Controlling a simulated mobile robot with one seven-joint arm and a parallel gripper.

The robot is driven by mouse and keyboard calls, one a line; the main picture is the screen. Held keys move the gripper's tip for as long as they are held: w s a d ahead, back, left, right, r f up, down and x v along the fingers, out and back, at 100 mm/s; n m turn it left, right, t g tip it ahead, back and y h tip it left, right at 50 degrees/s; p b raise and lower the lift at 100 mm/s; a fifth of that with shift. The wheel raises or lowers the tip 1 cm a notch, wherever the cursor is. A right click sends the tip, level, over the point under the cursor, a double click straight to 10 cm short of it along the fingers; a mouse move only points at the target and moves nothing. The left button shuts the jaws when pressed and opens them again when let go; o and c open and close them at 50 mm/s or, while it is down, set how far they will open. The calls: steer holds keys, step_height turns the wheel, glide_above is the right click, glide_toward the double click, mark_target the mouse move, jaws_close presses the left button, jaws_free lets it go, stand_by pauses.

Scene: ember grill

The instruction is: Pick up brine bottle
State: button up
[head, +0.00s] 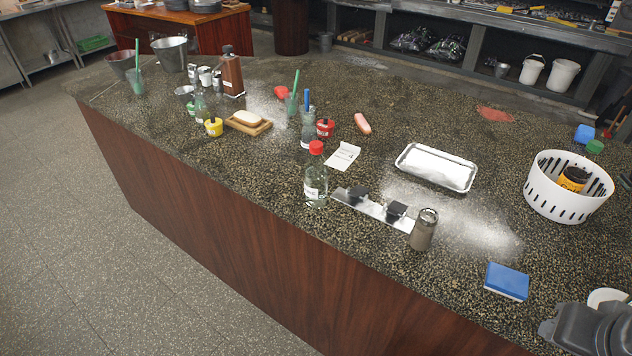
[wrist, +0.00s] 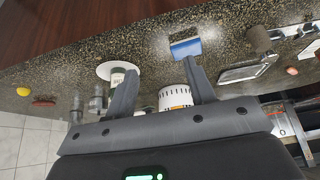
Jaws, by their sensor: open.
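No label is readable enough to tell which bottle is the brine bottle. A clear bottle with a red cap and white label (head: 316,180) stands upright near the counter's front edge in the head view. A clear bottle with a blue top (head: 307,128) stands behind it. A smaller clear bottle (head: 200,108) stands further left. In the wrist view, a dark labelled container (wrist: 117,76) is partly hidden by a finger. My gripper (wrist: 158,67) is open, with nothing between its fingers. In the head view, part of my arm shows at bottom right, far from the red-capped bottle.
A paper slip (head: 343,156) lies behind the red-capped bottle.

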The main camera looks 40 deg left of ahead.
steer(key=shift+o, duration=0.3)
steer(key=w+a+r+n+y, duration=0.1)
steer(key=w+a+r+n, duration=0.1)
steer(key=w+a+r, duration=0.55)
steer(key=w+a+r+n+y, duration=0.1)
steer(key=w+a+r+n, duration=0.1)
steer(key=w+a, duration=0.9)
steer(key=n+g, duration=0.2)
steer(key=n, duration=0.1)
glide_above(316, 144)
steer(key=s+d, duration=0.2)
steer(key=s, duration=0.1)
steer(key=shift+y, duration=0.3)
steer(key=f, duration=0.6)
steer(key=shift+w, duration=0.25)
steer(key=x, duration=0.6)
steer(key=shift+w+a, duration=0.35)
steer(key=shift+w, duration=0.05)
jaws_close()
